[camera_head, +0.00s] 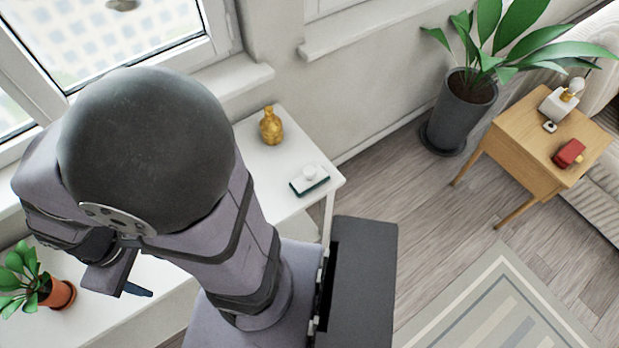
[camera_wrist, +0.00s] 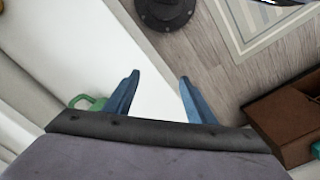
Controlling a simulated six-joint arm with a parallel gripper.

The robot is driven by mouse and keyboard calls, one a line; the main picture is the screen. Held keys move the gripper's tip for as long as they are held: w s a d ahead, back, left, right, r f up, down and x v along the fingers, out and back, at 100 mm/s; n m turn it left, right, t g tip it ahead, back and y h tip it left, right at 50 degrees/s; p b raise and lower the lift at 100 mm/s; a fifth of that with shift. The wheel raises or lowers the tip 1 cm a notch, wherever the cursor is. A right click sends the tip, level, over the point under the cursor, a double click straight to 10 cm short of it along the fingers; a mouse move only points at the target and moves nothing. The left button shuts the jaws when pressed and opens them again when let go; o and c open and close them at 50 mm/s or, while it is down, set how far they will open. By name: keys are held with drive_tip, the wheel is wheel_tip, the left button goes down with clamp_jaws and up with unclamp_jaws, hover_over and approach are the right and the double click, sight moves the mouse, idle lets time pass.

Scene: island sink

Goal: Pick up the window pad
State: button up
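The window pad (camera_head: 310,179) appears to be the small white block with a dark green base and a round white knob. It lies on the white table (camera_head: 290,150) near its right end, in the head view. I cannot make it out in the wrist view. My gripper (camera_wrist: 160,76) is open and empty above a white surface, with its two blue fingers spread. In the head view my arm hides most of the gripper; one blue fingertip (camera_head: 138,290) shows at lower left, well apart from the pad.
A gold vase (camera_head: 271,126) stands behind the pad. A potted plant (camera_head: 57,294) stands at lower left. A green object (camera_wrist: 86,102) is beside the left finger in the wrist view. A wooden side table (camera_head: 540,135) and a large plant pot (camera_head: 458,112) stand at right.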

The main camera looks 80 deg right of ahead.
drive_tip(key=m+h+b, duration=0.5)
drive_tip(key=m+b, duration=1.2)
drive_tip(key=m, duration=0.1)
hover_over(310, 171)
drive_tip(key=a, duration=0.2)
wheel_tip(310, 171, down, 12)
drive_tip(key=r, duration=0.1)
drive_tip(key=shift+y, duration=0.3)
drive_tip(key=shift+a+x, duration=0.2)
drive_tip(key=shift+x, duration=1.35)
drive_tip(key=shift+a+x, duration=0.15)
drive_tip(key=shift+x, duration=2.35)
